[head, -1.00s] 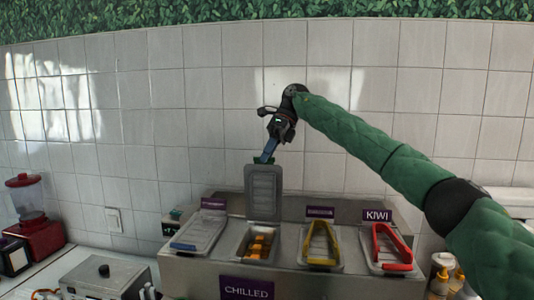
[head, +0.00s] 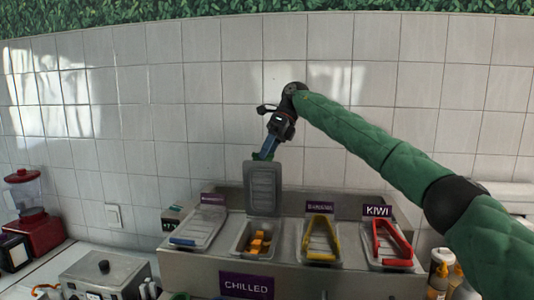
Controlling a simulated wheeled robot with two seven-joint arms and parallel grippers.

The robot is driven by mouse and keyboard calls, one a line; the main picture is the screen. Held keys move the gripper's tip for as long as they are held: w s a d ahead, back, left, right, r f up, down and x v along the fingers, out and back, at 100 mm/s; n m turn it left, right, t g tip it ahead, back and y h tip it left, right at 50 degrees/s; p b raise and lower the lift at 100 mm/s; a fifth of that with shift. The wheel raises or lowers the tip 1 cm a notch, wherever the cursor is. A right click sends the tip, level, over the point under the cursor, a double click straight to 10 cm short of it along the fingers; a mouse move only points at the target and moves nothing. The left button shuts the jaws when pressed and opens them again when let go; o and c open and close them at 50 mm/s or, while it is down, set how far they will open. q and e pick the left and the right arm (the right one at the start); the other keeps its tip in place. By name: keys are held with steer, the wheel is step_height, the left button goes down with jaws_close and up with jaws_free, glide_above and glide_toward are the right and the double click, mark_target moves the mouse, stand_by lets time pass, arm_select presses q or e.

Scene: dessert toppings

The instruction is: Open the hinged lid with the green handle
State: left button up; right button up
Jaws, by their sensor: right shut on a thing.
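The grey hinged lid (head: 262,188) stands upright at the back of its compartment (head: 243,248) in the steel topping station. Orange cubes (head: 259,242) show in the open compartment below it. My right gripper (head: 264,155) is at the lid's top edge and shut on its green handle (head: 254,157), which is mostly hidden by the fingers. My left gripper is not in view.
To the left is a closed lid with a blue handle (head: 183,241). To the right are lids with a yellow handle (head: 321,236) and a red handle (head: 392,243). A tiled wall (head: 200,110) stands behind. A red blender (head: 35,220) stands at far left.

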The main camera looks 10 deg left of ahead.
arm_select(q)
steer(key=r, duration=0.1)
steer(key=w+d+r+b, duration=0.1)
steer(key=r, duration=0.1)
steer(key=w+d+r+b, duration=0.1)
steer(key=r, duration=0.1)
arm_select(e)
steer(key=v, duration=0.7)
steer(key=shift+w+d+r, duration=0.2)
steer(key=shift+w, duration=0.1)
steer(key=shift+r, duration=0.1)
